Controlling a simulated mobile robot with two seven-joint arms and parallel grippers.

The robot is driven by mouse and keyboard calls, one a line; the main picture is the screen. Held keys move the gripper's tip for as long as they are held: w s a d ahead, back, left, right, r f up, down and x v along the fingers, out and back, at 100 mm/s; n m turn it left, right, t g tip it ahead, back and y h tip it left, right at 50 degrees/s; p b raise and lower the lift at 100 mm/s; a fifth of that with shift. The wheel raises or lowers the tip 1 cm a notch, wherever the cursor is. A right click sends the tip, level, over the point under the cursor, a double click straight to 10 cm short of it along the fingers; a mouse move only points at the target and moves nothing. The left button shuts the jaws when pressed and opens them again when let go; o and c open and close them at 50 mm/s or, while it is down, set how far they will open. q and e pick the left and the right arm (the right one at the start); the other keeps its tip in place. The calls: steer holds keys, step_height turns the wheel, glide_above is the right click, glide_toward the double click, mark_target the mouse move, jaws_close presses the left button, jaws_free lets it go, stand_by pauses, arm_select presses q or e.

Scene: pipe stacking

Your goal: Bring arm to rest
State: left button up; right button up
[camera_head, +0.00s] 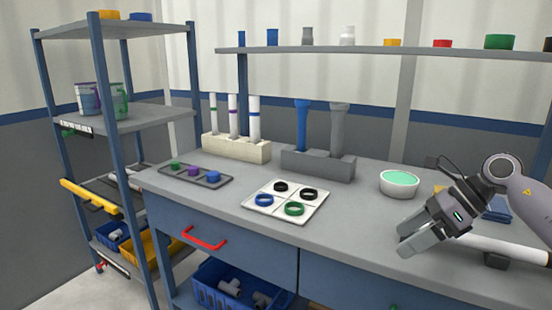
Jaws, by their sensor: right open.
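My right gripper (408,246) is at the right side of the workbench (350,200). Its arm comes in from the right edge, and its fingers point down and to the left, above the bench top. The jaws are open, with nothing seen between them. A white pipe (490,246) lies on or just above the bench beside and partly behind the gripper; I cannot tell whether they touch. A dark small block (496,261) is under the pipe. My left gripper is not in view.
A white bowl with green contents (399,184) stands behind the gripper. A white tile with coloured rings (286,201) lies mid-bench. Grey (318,164) and cream (236,149) holders carry upright pipes. A grey tray (181,175) holds caps. A shelf rack (105,112) stands left. The front middle bench is clear.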

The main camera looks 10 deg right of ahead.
steer(key=s+a+f+m+t+y, duration=0.1)
steer(key=a+f+m+t+y, duration=0.25)
steer(key=a+m, duration=0.5)
steer(key=s+a+f+m+t+y, duration=0.25)
steer(key=a+m+t+y, duration=0.35)
steer(key=a, duration=0.4)
steer(key=s+d+f+m+g+h, duration=0.1)
steer(key=s+d+f+m+h, duration=0.1)
steer(key=s+f+m+h, duration=0.9)
steer(key=s+d+f+m+g+h, duration=0.1)
steer(key=s+f+m+h, duration=0.4)
steer(key=f+m, duration=1.1)
step_height(320, 180, up, 16)
steer(key=s+d+m+p, duration=0.1)
steer(key=s+m+p, duration=0.1)
steer(key=p, duration=1.3)
steer(key=shift+d+p, duration=0.3)
steer(key=shift+p, duration=0.1)
steer(key=shift+f+m+y, duration=0.1)
steer(key=shift+m+y, duration=0.15)
